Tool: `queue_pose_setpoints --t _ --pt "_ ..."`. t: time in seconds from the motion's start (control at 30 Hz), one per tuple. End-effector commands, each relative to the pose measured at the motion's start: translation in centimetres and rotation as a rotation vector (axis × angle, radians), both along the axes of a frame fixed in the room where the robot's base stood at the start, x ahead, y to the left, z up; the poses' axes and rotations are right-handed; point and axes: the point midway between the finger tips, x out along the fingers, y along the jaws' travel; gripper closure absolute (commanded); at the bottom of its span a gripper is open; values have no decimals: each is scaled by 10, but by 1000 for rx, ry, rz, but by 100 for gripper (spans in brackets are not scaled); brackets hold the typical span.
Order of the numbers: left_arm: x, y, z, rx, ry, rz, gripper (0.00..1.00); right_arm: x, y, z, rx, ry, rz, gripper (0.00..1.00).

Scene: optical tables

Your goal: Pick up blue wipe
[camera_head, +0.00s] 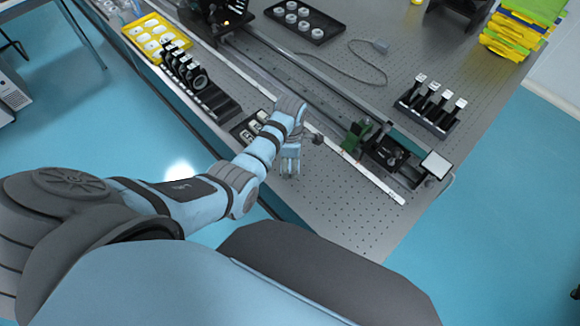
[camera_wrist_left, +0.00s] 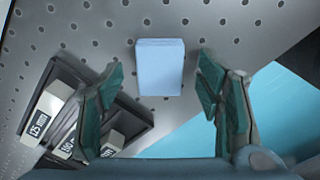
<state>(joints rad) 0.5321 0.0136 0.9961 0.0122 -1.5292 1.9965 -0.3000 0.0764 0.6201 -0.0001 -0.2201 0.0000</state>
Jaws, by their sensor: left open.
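The blue wipe (camera_wrist_left: 160,67) is a small pale blue rectangular block lying on the perforated metal table, seen in the upper middle of the left wrist view. My left gripper (camera_wrist_left: 160,100) is open, with one green-padded finger on each side of the picture and the wipe between and beyond them. Nothing is held. In the head view my left gripper (camera_head: 289,170) hangs over the table near its front edge, and I cannot make out the wipe clearly there. My right gripper is in neither view.
A black tray with labelled white pieces (camera_wrist_left: 72,110) is close to the left finger. The table edge (camera_wrist_left: 215,120) with blue floor beyond lies at lower right. A long rail (camera_head: 325,100) with a green-and-black optical mount (camera_head: 385,150) runs behind my gripper. Bare table (camera_head: 340,205) is to the right.

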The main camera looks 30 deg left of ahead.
Motion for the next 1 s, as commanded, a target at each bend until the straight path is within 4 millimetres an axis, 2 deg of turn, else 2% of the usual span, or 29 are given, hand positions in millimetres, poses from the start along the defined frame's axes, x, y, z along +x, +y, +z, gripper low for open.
queue_pose_setpoints --t 0.07,0.27,0.47,0.5,0.83,1.0 --pt "0 0 -10 0 0 0 40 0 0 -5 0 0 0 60" --pt "0 0 -9 0 -1 0 42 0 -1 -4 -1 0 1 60" --pt "0 0 -8 0 -1 0 74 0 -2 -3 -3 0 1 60" --pt "0 0 -8 0 -1 0 75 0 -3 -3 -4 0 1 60" --pt "0 0 -8 0 -1 0 78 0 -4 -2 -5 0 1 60" --pt "0 0 0 0 -1 -1 78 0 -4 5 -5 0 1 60"
